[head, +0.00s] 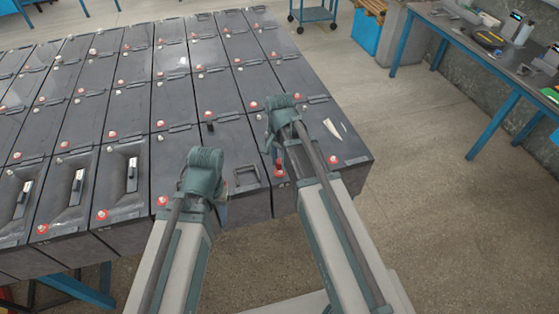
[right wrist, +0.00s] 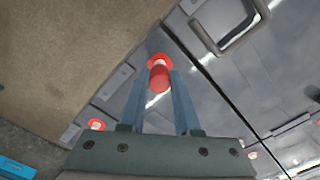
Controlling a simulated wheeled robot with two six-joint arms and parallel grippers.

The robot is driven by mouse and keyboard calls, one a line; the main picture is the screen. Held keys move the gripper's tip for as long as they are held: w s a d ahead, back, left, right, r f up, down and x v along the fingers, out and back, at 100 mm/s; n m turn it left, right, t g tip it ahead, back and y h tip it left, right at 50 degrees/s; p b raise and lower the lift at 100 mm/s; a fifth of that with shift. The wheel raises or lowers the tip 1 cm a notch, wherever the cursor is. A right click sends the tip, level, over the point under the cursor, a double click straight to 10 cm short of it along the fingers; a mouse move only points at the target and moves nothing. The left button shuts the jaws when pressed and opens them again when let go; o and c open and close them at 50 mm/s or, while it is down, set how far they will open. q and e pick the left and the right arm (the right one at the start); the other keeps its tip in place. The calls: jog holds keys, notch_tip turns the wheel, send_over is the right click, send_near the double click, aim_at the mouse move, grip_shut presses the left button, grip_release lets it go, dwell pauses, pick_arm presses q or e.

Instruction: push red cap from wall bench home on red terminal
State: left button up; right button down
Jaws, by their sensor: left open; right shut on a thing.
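My right gripper (right wrist: 158,88) is shut on a small red cap (right wrist: 158,78), held between its two blue fingers. Just beyond the cap is a red-ringed terminal (right wrist: 160,60) on a dark battery; the cap overlaps it in the right wrist view, and I cannot tell whether they touch. In the head view the right gripper (head: 279,160) points down at the front right battery, by the red terminal (head: 280,173). My left gripper (head: 222,208) is open, near the front edge of the battery to the left; its fingers are mostly hidden by its wrist.
Rows of dark batteries (head: 130,95) with red-ringed terminals fill the left and middle. A raised handle (right wrist: 228,28) stands near the right gripper. The wall bench (head: 470,40) with tools is at the upper right. Open floor (head: 440,180) lies between.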

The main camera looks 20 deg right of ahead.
jog(key=shift+f+b, duration=1.45)
dwell(1.6)
jog(key=c, duration=0.5)
grip_release()
jog(key=shift+c, duration=0.2)
jog(key=shift+o, duration=0.3)
jog(key=o, duration=0.4)
jog(key=shift+r, duration=0.1)
jog(key=shift+r+p, duration=3.45)
jog(key=shift+p, duration=0.1)
